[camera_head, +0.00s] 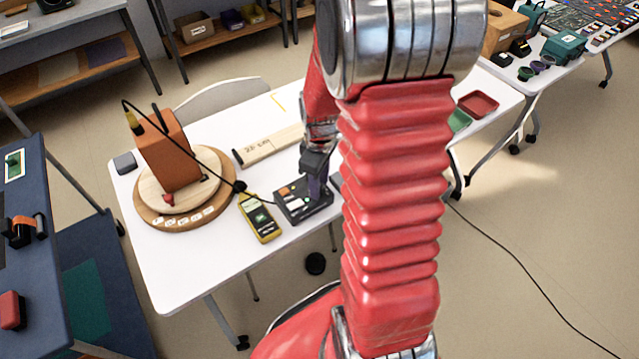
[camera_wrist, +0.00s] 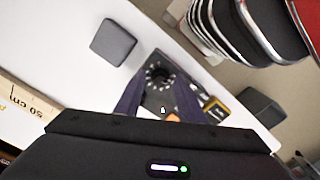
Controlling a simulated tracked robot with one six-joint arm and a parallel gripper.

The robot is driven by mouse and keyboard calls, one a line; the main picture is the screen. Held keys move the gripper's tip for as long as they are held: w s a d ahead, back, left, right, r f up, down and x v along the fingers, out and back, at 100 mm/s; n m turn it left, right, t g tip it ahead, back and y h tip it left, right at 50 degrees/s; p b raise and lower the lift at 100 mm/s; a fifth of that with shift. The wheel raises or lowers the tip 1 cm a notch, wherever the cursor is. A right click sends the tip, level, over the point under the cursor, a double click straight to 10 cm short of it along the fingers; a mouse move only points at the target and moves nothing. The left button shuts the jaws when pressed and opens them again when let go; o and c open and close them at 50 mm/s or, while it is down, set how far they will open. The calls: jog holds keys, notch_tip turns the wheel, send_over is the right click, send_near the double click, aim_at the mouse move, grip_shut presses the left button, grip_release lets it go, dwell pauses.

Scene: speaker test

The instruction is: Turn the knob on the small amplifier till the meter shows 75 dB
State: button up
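The small black amplifier (camera_head: 304,207) sits on the white table near its front edge. In the wrist view its round black knob (camera_wrist: 159,76), ringed by pale marks, shows between my fingers. My gripper (camera_head: 316,176) is over the amplifier; in the wrist view its dark fingers (camera_wrist: 158,70) are apart, with a gap around the knob. I cannot tell how far the tips are from the panel. The yellow meter (camera_head: 259,218) lies just left of the amplifier in the head view; its small green display is too small to read.
An orange-brown speaker (camera_head: 165,150) stands on a round wooden turntable (camera_head: 152,212) at the table's left. A ruler board (camera_head: 268,146) lies behind the amplifier. A grey block (camera_wrist: 113,42) is near it in the wrist view. A black cable runs from the speaker side towards the meter.

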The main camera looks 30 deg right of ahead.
jog(key=shift+f, duration=0.4)
grip_shut()
